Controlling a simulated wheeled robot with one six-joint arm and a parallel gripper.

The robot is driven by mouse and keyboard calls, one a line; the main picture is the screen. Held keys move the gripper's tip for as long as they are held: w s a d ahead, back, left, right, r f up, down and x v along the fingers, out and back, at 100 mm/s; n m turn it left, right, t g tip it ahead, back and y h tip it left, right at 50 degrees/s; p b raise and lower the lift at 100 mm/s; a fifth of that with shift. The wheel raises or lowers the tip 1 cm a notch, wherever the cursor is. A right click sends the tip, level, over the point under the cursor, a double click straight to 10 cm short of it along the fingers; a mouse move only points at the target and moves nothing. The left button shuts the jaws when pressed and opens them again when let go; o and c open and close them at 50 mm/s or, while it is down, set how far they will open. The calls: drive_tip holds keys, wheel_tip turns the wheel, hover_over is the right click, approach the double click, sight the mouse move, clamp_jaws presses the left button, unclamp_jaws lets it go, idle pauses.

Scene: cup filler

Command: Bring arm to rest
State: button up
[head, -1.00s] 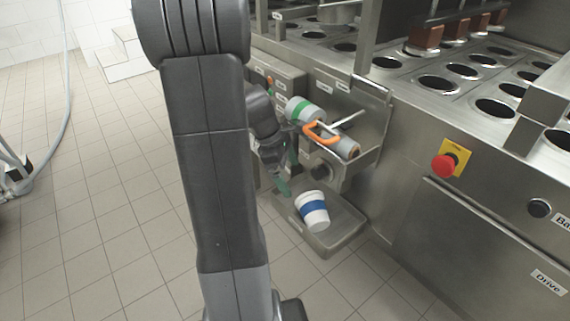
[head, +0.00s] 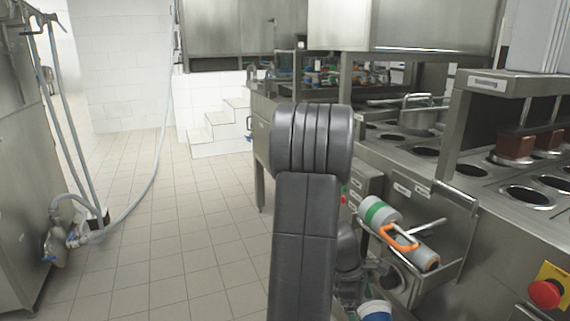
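My arm (head: 305,230) rises in the middle of the head view, its thick dark elbow in front of the machine. The gripper end is mostly hidden behind the arm, low beside the machine's side shelf; I cannot make out its fingers. A white cup with a blue band (head: 375,311) shows only in part at the bottom edge, just right of the arm. A grey cylinder with a green band and an orange handle (head: 400,236) lies on the side shelf, right of the arm.
The steel cup filler (head: 505,185) with round holes fills the right side. A red stop button (head: 545,293) is on its front. Tiled floor (head: 165,225) is open to the left. A hose (head: 160,150) and a steel machine (head: 20,180) stand at far left.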

drive_tip(key=shift+w+a, duration=0.2)
drive_tip(key=shift+a, duration=0.15)
